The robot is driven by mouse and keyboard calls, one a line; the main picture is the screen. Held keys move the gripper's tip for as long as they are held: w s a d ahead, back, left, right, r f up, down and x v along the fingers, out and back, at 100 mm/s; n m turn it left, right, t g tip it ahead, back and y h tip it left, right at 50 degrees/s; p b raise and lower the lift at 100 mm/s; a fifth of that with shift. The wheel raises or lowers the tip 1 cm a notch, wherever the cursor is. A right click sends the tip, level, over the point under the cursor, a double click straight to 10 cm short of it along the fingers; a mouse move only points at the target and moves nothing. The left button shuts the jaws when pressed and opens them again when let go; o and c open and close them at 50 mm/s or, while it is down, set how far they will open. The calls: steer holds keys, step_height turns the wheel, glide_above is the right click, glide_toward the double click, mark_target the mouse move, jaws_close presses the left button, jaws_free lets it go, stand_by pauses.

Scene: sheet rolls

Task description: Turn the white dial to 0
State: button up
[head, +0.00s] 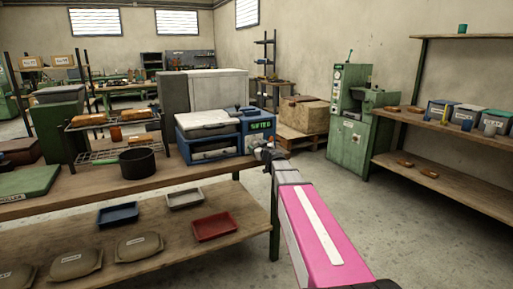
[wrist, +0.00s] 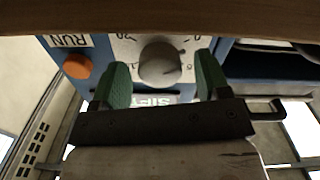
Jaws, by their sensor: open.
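The white dial (wrist: 160,63) sits on a pale scale plate on the blue sifter machine's front, with a few marks and numbers such as 0 visible around it. The wrist view is upside down. My gripper (wrist: 162,68) is open, with one green-padded finger on each side of the dial. I cannot tell whether the pads touch it. In the head view my gripper (head: 267,152) is at the right front corner of the sifter (head: 258,125), and the dial is not clearly visible there. The dial's exact setting is hard to read.
An orange button (wrist: 77,66) beside a RUN label is close to one finger. The sifter stands on a wooden bench (head: 95,182) with a dark pot (head: 137,161) and a wire rack nearby. The floor right of the bench is clear.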

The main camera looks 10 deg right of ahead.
steer(key=v, duration=0.9)
steer(key=shift+s, duration=0.2)
steer(key=s+a+f+g+y, duration=0.1)
steer(key=s+a+f+g, duration=0.4)
steer(key=f, duration=0.3)
steer(key=s+a+f+g, duration=0.45)
steer(key=s+f, duration=0.25)
steer(key=f, duration=0.2)
steer(key=s+d+f+m+g+h, duration=0.3)
steer(key=s+f+g, duration=0.1)
steer(key=s, duration=0.3)
steer(key=s+d+f+m+g+h, duration=0.3)
steer(key=s+f, duration=0.4)
steer(key=s, duration=0.1)
steer(key=shift+s+d+f+g+h, duration=0.25)
steer(key=shift+s+g+h, duration=0.05)
steer(key=shift+g, duration=0.05)
